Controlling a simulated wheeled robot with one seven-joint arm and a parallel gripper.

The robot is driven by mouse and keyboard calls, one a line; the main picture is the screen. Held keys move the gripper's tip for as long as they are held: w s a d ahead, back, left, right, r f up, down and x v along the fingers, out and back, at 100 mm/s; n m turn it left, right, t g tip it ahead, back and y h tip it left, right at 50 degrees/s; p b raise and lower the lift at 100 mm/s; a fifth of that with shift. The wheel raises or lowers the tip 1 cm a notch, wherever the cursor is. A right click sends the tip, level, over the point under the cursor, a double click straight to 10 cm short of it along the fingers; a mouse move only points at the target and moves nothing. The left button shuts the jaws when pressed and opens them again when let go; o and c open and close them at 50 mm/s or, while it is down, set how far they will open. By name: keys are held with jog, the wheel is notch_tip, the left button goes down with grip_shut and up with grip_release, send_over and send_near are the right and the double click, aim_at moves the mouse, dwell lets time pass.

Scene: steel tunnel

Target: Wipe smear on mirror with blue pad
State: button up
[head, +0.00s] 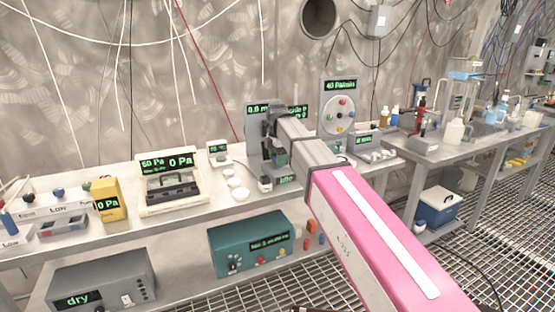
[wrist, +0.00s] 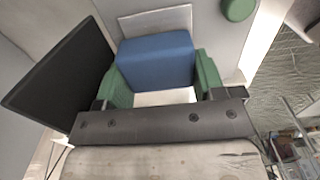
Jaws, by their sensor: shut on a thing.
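My gripper (wrist: 157,82) has green fingers, shut on the blue pad (wrist: 155,58), which sits squarely between them in the wrist view. A pale grey rectangular plate (wrist: 157,19) shows just past the pad; it may be the mirror. I cannot tell whether the pad touches it. No smear can be made out; the pad may hide part of the plate. In the head view my gripper (head: 277,157) is at a grey upright instrument (head: 254,132) on the bench, and my arm hides much of that spot.
A black panel (wrist: 62,75) stands close on the left in the wrist view, and a green round knob (wrist: 238,9) is at upper right. On the bench are white dishes (head: 237,183), a black-handled case (head: 172,188), a yellow meter (head: 108,199) and a dial panel (head: 338,112).

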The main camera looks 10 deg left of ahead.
jog(key=shift+s+d+r, duration=0.1)
jog(key=shift+s+d, duration=0.4)
jog(key=shift+s, duration=0.3)
jog(key=shift+s+a, duration=0.25)
jog(key=shift+s, duration=0.05)
jog(key=shift+w+a+f, duration=0.15)
jog(key=shift+w+a, duration=0.2)
jog(key=shift+w, duration=0.15)
jog(key=shift+w+a+f, duration=0.1)
jog(key=shift+w+a, duration=0.2)
jog(key=shift+w, duration=0.2)
jog(key=shift+w+a+r, duration=0.15)
jog(key=shift+w+a, duration=0.35)
jog(key=shift+w, duration=0.2)
jog(key=shift+s+d, duration=0.6)
jog(key=shift+s, duration=0.25)
jog(key=shift+s+d, duration=0.55)
jog(key=shift+s, duration=0.3)
jog(key=shift+r, duration=0.1)
jog(key=shift+s+r, duration=0.1)
jog(key=shift+r, duration=2.8)
